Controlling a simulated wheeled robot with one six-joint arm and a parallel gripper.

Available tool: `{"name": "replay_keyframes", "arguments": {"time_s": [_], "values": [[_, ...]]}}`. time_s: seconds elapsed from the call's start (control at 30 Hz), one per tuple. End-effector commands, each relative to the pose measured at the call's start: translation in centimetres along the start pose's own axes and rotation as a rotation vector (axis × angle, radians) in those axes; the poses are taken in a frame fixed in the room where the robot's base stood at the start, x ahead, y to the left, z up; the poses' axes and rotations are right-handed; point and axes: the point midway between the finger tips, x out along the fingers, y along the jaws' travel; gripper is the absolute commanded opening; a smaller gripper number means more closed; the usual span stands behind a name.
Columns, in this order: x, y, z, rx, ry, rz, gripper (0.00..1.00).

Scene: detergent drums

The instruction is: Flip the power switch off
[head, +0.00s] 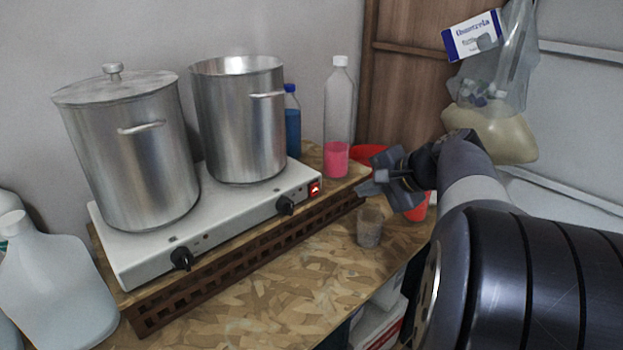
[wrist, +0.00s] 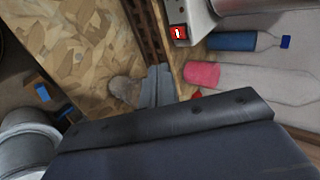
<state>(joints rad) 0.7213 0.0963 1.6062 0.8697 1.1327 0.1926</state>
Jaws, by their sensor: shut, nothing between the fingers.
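The red power switch (head: 315,188) sits at the right end of the white hot plate's front face (head: 230,232). It also shows in the wrist view (wrist: 179,32), lit red with a white mark. My gripper (head: 368,184) is shut and empty, to the right of the switch and apart from it. In the wrist view its fingertips (wrist: 158,72) point up toward the switch, with a gap between. Which side of the switch is pressed in is too small to tell.
Two steel pots (head: 130,150) (head: 238,118) stand on the hot plate. A bottle with pink liquid (head: 337,150), a blue bottle (head: 292,125) and a dirty cup (head: 370,228) are close to my gripper. A red bowl (head: 368,153) is behind it. The front board is mostly clear.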

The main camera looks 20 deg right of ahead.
Motion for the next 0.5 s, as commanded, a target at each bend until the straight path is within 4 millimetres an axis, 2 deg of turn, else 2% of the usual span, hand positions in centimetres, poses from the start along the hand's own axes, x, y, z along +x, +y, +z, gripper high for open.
{"name": "replay_keyframes", "arguments": {"time_s": [0.37, 0.5], "values": [[-0.08, -0.12, -0.22, 0.006, -0.001, -0.007, 0.0], [0.73, -0.16, -0.18, 0.006, -0.003, -0.006, 0.0]]}}
